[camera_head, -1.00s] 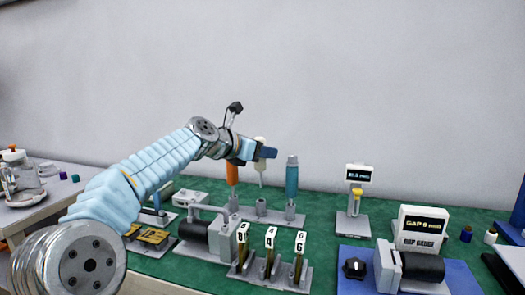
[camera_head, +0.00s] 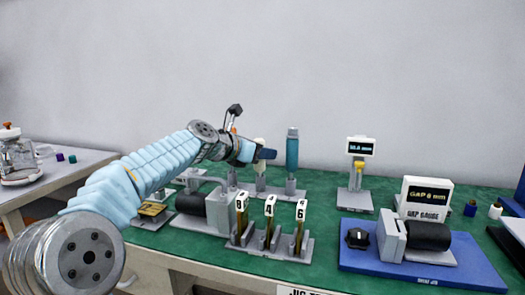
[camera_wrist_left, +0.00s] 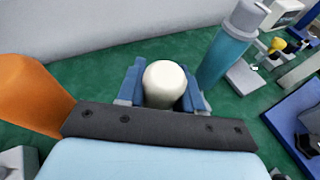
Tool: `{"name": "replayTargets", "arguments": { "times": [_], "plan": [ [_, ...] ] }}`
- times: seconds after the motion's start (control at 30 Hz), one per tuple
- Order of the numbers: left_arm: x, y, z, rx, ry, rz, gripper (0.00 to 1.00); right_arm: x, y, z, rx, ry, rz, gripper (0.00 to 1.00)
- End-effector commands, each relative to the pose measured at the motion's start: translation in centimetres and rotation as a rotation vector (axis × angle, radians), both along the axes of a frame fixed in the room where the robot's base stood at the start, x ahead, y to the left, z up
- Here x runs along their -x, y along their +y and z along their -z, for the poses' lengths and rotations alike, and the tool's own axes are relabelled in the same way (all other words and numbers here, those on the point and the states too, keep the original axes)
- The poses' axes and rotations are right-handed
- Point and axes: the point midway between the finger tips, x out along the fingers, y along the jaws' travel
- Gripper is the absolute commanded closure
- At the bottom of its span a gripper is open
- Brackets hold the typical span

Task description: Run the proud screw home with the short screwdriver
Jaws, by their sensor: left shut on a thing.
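My left gripper (camera_head: 265,153) is shut on a cream-handled screwdriver (camera_head: 260,142). The handle's round top (camera_wrist_left: 165,84) shows between the blue fingers in the left wrist view. The screwdriver is upright over the tool rack's middle holder; I cannot tell whether its tip is seated there. A teal-handled screwdriver (camera_head: 292,150) stands in the rack (camera_head: 275,191) just right of the gripper. An orange-handled tool, mostly hidden behind my wrist, shows at left in the wrist view (camera_wrist_left: 30,92). The proud screw cannot be made out. My right gripper is not in view.
Tags 8, 4 and 6 stand on a grey holder (camera_head: 280,247) in front of the rack. A black-and-grey pump (camera_head: 198,203) stands left of it. A blue plate (camera_head: 455,270) with another pump (camera_head: 428,236), a gap gauge (camera_head: 425,197) and a display stand (camera_head: 357,198) are right.

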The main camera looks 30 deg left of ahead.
Motion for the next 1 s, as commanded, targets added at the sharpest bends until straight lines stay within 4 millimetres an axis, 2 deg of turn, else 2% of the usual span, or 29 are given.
{"name": "replayTargets", "arguments": {
  "times": [0.3,0.33,0.5,0.83,1.0],
  "plan": [
    [0.0,0.0,0.0,0.000,-0.001,0.000,1.00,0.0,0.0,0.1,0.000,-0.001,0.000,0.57],
    [0.0,0.0,0.0,0.000,-0.001,0.000,0.61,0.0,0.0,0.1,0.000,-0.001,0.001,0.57],
    [0.0,0.0,0.1,0.000,-0.001,0.000,0.35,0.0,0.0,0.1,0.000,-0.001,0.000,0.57],
    [0.2,0.1,0.0,0.000,0.000,0.000,0.35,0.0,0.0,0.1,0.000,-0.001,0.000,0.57],
    [2.4,0.7,-0.7,-0.001,-0.002,-0.004,0.35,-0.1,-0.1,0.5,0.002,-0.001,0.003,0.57]
  ]
}}
